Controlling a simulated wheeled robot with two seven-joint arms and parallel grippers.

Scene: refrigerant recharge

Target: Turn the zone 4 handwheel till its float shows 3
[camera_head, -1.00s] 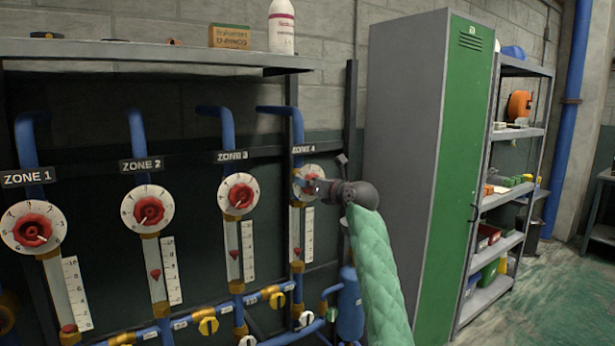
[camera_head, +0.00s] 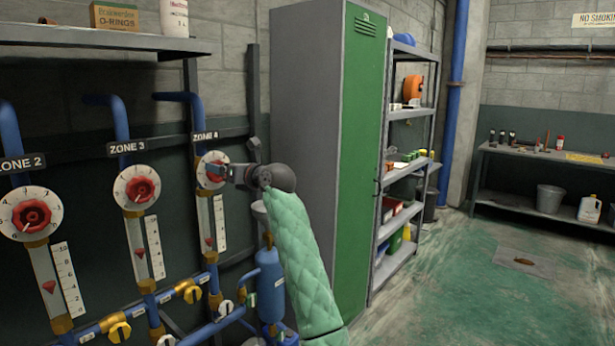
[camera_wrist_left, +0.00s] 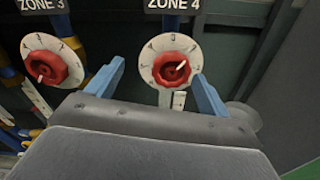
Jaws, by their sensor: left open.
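The zone 4 handwheel (camera_head: 211,170) is red on a round white dial, below the ZONE 4 label in the head view. In the left wrist view the handwheel (camera_wrist_left: 172,69) shows with a white pointer toward the upper right. My left gripper (camera_head: 226,173) is at this dial, its jaws open. In the left wrist view its blue fingers (camera_wrist_left: 158,70) stand apart on either side of the dial. I cannot tell whether they touch it. The zone 4 float (camera_head: 209,241) is small and red, low in its tube beside a white scale (camera_head: 220,222); its reading is too small to tell. My right gripper is out of view.
The zone 3 dial (camera_head: 137,187) and zone 2 dial (camera_head: 31,213) stand to the left. Blue pipes with yellow valves (camera_head: 118,331) run below. A grey and green locker (camera_head: 360,150) stands right.

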